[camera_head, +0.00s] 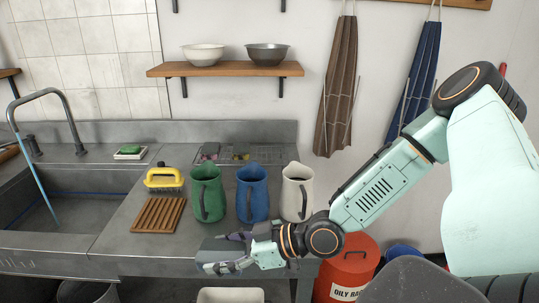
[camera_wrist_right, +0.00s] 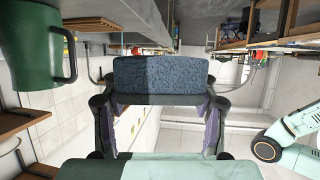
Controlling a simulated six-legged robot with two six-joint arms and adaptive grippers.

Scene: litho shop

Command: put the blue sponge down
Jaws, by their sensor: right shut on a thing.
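The blue sponge (camera_wrist_right: 160,72) is a speckled block held between the two fingers of my right gripper (camera_wrist_right: 160,108) in the wrist view. One half of its face is in shadow. In the head view my right gripper (camera_head: 228,254) is at the front edge of the steel counter (camera_head: 125,225), shut on the sponge (camera_head: 214,248), which shows there as a dark bluish block. I cannot tell whether the sponge touches the counter. My left gripper is not in view.
Green (camera_head: 207,190), blue (camera_head: 252,190) and cream (camera_head: 297,192) pitchers stand close behind my right gripper. A wooden slatted rack (camera_head: 158,215) and a yellow brush (camera_head: 164,179) lie left. The sink (camera_head: 50,212) is far left. A red oily-rag bin (camera_head: 347,265) stands right.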

